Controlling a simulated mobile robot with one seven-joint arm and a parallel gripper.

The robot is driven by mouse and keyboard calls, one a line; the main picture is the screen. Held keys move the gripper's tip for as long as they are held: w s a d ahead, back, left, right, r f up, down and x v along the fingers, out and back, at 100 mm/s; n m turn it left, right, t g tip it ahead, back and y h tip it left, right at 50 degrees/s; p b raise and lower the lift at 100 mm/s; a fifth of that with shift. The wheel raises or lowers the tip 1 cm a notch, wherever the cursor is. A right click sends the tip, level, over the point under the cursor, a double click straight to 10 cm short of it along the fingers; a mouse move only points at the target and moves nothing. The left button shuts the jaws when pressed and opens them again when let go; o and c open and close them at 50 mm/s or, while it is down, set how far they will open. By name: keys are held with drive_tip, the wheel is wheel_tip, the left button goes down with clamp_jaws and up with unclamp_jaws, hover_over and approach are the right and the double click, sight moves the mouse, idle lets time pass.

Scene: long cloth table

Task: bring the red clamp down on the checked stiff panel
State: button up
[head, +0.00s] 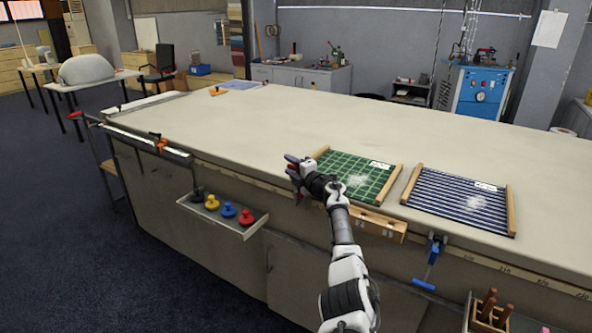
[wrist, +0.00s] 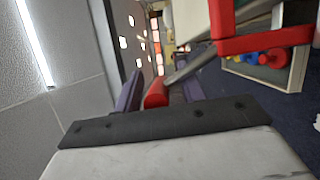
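The checked stiff panel (head: 360,176) is green with white lines and wooden side strips. It lies flat near the front edge of the long table. My gripper (head: 291,166) is just left of this panel, near the table's front edge, with its fingers pointing left. In the wrist view, my gripper (wrist: 160,88) has its purple fingers on either side of a red piece. The red clamp (wrist: 265,41) shows there with a grey bar leading toward the fingers. Contact with the right finger is unclear. In the head view the clamp is mostly hidden by my gripper.
A blue striped panel (head: 458,201) lies to the right, with a blue clamp (head: 432,262) at the front edge below. A shelf (head: 222,218) with coloured knobs juts out at the front left. A wooden rack (head: 488,314) is at lower right. The table (head: 230,125) behind is largely clear.

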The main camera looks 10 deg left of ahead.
drive_tip(key=v, duration=1.3)
drive_tip(key=shift+s+d+p, duration=0.25)
drive_tip(key=shift+d+p, duration=0.1)
drive_tip(key=shift+p, duration=0.1)
